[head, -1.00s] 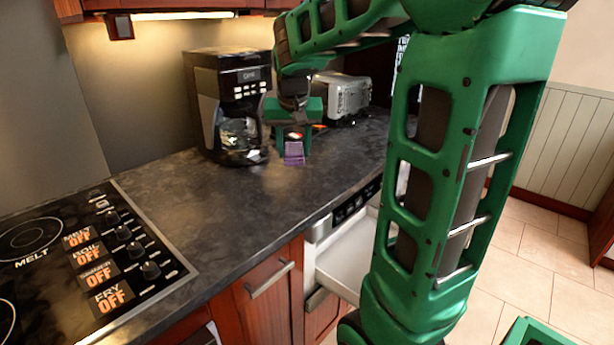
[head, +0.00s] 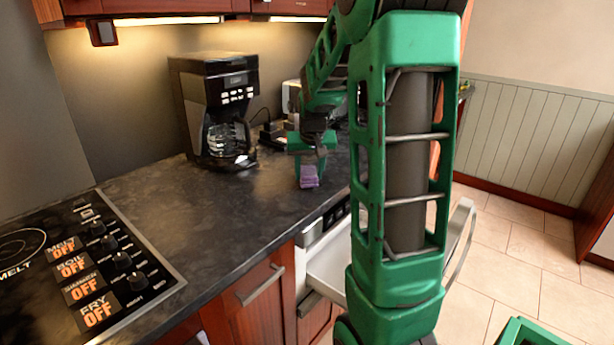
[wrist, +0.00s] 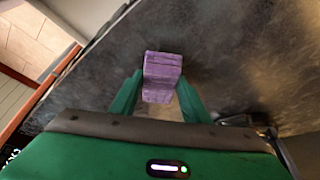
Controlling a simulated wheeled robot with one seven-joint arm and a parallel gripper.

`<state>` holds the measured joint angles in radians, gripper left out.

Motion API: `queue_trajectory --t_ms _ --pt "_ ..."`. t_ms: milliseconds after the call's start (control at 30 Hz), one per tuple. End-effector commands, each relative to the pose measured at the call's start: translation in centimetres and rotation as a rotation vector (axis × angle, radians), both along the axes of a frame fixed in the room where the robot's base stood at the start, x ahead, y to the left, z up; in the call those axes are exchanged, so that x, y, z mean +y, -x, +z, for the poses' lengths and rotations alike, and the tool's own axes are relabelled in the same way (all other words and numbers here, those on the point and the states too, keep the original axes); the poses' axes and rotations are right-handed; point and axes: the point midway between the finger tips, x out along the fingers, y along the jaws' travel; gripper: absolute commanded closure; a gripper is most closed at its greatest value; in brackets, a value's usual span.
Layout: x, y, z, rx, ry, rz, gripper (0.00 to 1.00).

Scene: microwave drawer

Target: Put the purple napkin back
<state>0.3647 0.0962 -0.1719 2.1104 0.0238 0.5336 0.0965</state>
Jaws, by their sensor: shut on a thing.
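The purple napkin (head: 308,176) is a small folded block below my gripper (head: 310,160), over the dark countertop near its front edge. In the wrist view the napkin (wrist: 162,72) sits between the two green fingers of my gripper (wrist: 160,98), which are shut on it. I cannot tell the exact gap between napkin and counter. An open white drawer (head: 329,268) sticks out below the counter, partly hidden behind my arm.
A black coffee maker (head: 215,110) stands at the back of the counter (head: 210,215), left of my gripper. A toaster (head: 291,95) is behind my arm. A cooktop (head: 80,265) is at the left. The counter's middle is clear.

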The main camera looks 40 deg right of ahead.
Motion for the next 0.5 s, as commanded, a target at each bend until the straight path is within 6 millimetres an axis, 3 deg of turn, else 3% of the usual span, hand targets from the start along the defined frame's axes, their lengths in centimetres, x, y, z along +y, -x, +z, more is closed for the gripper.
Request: queue_trajectory --t_ms 100,467,500 --pt "0.01 0.05 -0.96 0.001 -0.001 -0.001 0.79" --pt "-0.01 0.03 -1.24 -0.001 0.0 -0.001 0.79" --pt "-0.02 0.01 -1.26 -0.001 0.0 -0.001 0.53"
